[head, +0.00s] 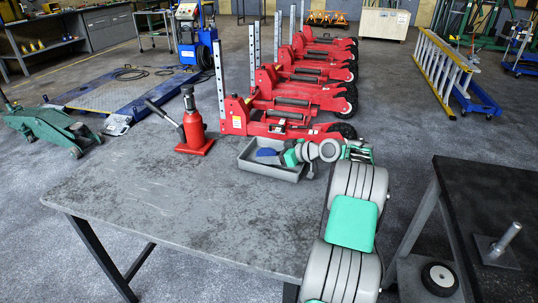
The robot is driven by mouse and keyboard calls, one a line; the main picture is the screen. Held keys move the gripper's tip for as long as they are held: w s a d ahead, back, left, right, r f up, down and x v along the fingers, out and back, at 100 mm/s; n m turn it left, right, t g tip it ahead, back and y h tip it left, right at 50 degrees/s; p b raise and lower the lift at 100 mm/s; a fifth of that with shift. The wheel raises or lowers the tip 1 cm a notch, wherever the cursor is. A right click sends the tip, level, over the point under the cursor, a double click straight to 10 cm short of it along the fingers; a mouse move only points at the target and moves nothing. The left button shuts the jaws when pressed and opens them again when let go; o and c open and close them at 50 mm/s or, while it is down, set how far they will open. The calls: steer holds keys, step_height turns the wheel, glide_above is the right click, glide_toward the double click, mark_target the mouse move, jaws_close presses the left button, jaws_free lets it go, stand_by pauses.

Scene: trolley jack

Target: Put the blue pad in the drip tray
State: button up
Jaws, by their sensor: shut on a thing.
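The drip tray (268,172) is a shallow grey tray at the far edge of the grey table. The blue pad (266,152) shows as a small blue patch within the tray's outline. My gripper (281,155) reaches in over the tray from the right and is shut on the pad's right side. The gripper and wrist hide part of the pad and the tray's right end. I cannot tell whether the pad touches the tray floor or is held just above it.
A red bottle jack (194,131) stands on the table left of the tray. Several red trolley jacks (290,123) stand beyond the table's far edge. The table's left and front (170,210) are clear. A dark bench (490,200) stands at right.

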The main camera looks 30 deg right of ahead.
steer(key=shift+f, duration=0.15)
steer(key=o, duration=1.6)
steer(key=shift+s+d+r, duration=0.25)
steer(key=shift+r, duration=0.05)
steer(key=v, duration=1.1)
steer(key=shift+s+r, duration=0.1)
steer(key=shift+s, duration=0.05)
